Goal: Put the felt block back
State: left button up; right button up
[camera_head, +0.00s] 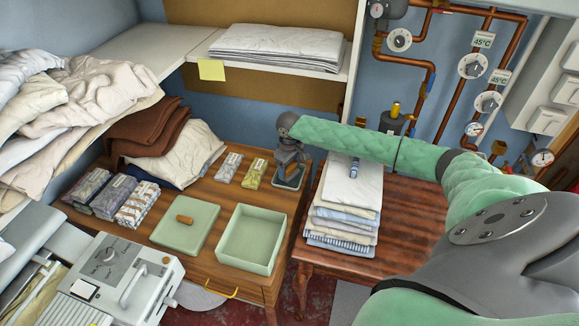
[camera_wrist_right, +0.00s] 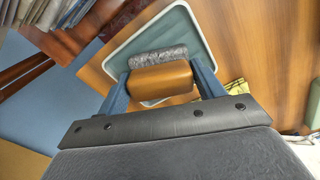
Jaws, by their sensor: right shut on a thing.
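My right gripper (camera_head: 288,170) reaches down over a small pale-rimmed tray (camera_head: 297,183) at the back right of the wooden table. In the right wrist view its two blue fingers (camera_wrist_right: 162,72) are shut on the felt block (camera_wrist_right: 162,79), which has an orange-brown body and a speckled grey felt strip. The tray (camera_wrist_right: 143,30) shows behind the block, with a grey-green floor and a pale rim. I cannot tell whether the felt touches the tray floor. My left gripper is not in view.
An open pale green box (camera_head: 252,262) and a matching lid (camera_head: 172,236) with a brown handle lie in front. Small packets (camera_head: 228,167) lie left of the gripper. A folded linen stack (camera_head: 345,222) stands to the right, below my forearm. Pipes and gauges line the back wall.

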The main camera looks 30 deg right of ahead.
jog(key=o, duration=0.9)
jog(key=shift+f, duration=0.1)
jog(key=shift+r, duration=0.3)
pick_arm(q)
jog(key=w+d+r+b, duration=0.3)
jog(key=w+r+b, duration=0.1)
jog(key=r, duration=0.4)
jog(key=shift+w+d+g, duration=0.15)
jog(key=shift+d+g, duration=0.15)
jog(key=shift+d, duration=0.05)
pick_arm(e)
jog(key=shift+r, duration=5.85)
